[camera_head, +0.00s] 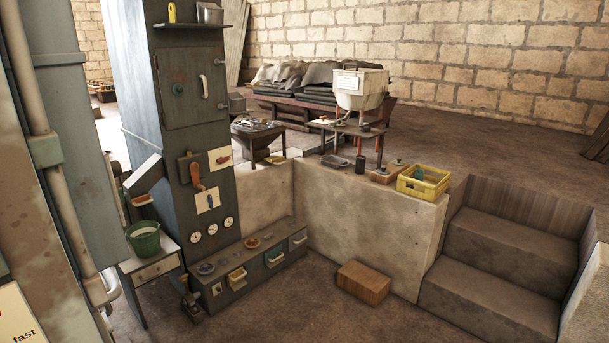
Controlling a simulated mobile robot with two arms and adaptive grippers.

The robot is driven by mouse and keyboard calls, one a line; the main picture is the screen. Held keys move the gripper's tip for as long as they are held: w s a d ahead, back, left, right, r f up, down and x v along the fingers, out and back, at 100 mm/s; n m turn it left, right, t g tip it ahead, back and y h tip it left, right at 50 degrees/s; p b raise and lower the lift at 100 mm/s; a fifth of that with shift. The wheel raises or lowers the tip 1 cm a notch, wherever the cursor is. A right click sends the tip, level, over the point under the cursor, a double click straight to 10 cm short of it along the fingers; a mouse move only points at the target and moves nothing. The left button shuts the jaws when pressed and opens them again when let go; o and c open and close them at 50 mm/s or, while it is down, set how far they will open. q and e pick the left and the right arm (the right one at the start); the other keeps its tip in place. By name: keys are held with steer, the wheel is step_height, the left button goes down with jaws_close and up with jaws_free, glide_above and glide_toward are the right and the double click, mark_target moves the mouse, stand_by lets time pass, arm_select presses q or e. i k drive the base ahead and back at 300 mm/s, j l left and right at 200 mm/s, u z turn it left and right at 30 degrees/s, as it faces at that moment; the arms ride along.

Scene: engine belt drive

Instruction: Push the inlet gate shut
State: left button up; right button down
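No part is plainly labelled as the inlet gate, and I cannot tell which one it is. A tall grey cabinet (133,65) stands left of centre. On its front are a closed-looking hatch (178,104) with a white handle (204,86) and a dark plate with an orange-red lever (194,177). Two white picture cards, one by the lever (220,159) and one below it (207,201), and several round dials are near the lever. A tilted chute-like box (143,176) sticks out at the cabinet's left side. Neither of my grippers is in view.
A green bucket (144,238) stands on a small table (157,268) beside the cabinet. A low drawer bench (262,262) runs along its foot. A low wall (375,235), a brown block (363,282) and steps (490,275) are to the right. A large pipe-bearing panel fills the left edge.

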mark_target(276, 160)
steer(key=i+l, duration=1.45)
